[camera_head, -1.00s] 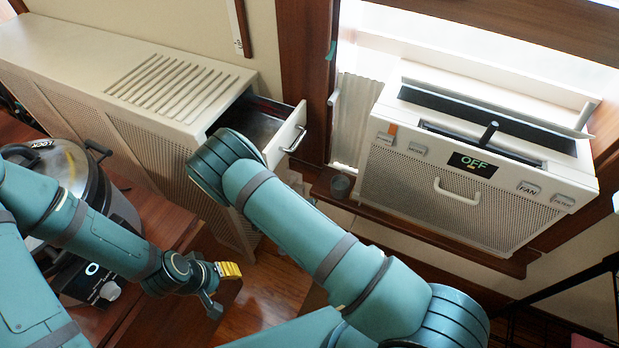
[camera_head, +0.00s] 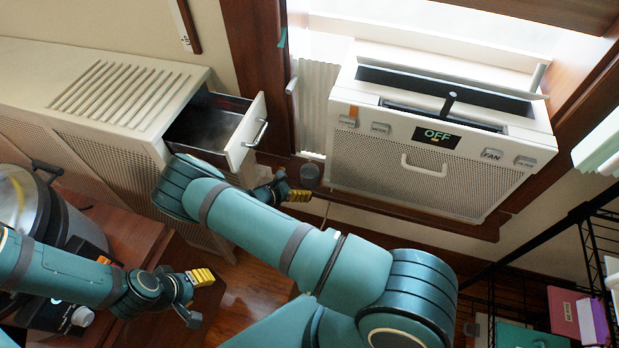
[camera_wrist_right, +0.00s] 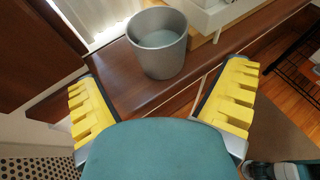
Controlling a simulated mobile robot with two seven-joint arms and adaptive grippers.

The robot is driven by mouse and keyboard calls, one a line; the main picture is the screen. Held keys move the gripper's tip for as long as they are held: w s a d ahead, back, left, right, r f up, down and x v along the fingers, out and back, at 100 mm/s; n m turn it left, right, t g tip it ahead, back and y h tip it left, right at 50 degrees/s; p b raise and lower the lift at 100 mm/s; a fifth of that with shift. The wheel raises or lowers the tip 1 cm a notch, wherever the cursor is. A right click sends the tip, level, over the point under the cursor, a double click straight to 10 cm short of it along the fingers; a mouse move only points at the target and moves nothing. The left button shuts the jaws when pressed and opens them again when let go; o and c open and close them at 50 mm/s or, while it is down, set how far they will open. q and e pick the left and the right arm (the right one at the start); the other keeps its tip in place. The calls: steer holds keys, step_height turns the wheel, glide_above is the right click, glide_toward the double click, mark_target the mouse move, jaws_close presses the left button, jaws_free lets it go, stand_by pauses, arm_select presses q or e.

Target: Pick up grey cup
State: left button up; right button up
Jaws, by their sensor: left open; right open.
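The grey cup (camera_head: 310,174) stands upright on the brown window sill, left of the air conditioner. In the right wrist view the grey cup (camera_wrist_right: 158,48) is open-topped, seems empty, and lies ahead between the spread fingers. My right gripper (camera_head: 291,185) is open and empty, just left of the cup in the head view. In the wrist view its yellow-padded fingers (camera_wrist_right: 165,88) are wide apart and the cup is beyond their tips. My left gripper (camera_head: 196,296) is open and empty over the lower left, far from the cup.
The air conditioner (camera_head: 424,160) is close right of the cup. An open drawer (camera_head: 240,135) sticks out from the white cabinet (camera_head: 70,75) at left. A metal cooker (camera_head: 35,200) stands on a wooden table. A wire rack (camera_head: 590,250) is at right.

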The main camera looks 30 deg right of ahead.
mark_target(307, 179)
steer(key=x, duration=0.5)
steer(key=shift+f+b, duration=0.1)
steer(key=shift+b, duration=0.3)
steer(key=c, duration=1.4)
